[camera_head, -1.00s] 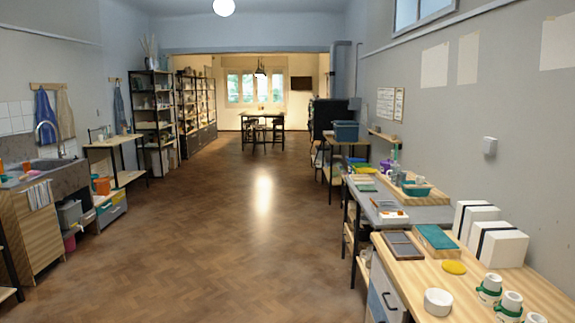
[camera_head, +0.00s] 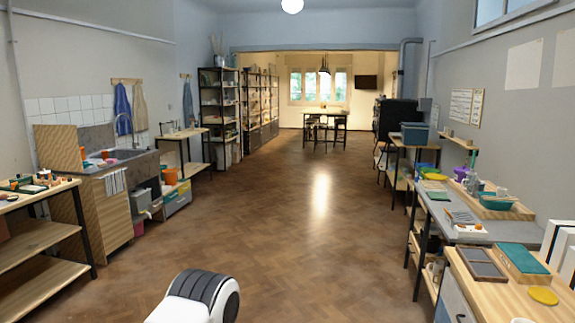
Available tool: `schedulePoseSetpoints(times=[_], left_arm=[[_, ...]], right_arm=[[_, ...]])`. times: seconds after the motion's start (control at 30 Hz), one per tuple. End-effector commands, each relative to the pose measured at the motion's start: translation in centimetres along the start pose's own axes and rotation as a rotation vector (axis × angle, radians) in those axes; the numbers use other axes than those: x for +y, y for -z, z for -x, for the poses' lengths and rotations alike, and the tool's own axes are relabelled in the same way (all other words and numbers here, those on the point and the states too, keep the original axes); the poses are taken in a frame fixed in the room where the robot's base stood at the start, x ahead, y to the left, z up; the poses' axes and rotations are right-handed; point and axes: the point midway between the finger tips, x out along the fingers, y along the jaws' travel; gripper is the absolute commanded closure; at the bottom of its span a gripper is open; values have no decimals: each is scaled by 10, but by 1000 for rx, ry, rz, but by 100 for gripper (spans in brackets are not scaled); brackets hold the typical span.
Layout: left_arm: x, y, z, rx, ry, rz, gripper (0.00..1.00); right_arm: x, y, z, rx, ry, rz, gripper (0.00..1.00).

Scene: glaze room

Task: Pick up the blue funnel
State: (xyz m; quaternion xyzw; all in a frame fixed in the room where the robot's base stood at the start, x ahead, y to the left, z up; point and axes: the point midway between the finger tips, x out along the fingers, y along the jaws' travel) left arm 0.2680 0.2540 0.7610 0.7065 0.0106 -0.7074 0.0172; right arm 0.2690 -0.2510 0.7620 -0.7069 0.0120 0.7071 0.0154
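I cannot pick out a blue funnel in the head view; the small items on the benches and shelves are too small to tell apart. Neither gripper is in view. A white and black rounded part, apparently a link of my own arm, shows at the bottom edge left of centre and shows no fingers.
Open wooden floor (camera_head: 270,225) runs down the middle. A sink unit (camera_head: 90,210) and a wooden table (camera_head: 40,190) stand left. Cluttered benches, a teal basin (camera_head: 492,201) and a blue bin (camera_head: 415,134) are on the right. Shelves (camera_head: 220,115) and a dark table (camera_head: 325,112) are farther back.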

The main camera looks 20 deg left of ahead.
Motion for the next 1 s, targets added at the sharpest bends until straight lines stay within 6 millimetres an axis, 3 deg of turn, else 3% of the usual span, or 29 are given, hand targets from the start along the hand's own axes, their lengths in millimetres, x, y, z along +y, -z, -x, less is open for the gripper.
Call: schedulePoseSetpoints(times=[0.47, 0.6, 0.63, 0.9, 0.93, 1.0], left_arm=[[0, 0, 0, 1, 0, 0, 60], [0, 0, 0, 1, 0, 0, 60], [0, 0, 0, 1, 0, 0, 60], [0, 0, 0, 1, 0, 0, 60], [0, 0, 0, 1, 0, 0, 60], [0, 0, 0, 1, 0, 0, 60]], right_arm=[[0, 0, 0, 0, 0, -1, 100], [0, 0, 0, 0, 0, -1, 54], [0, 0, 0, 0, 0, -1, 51], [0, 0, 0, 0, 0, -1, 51], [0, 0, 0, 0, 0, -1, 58], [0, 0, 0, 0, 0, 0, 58]])
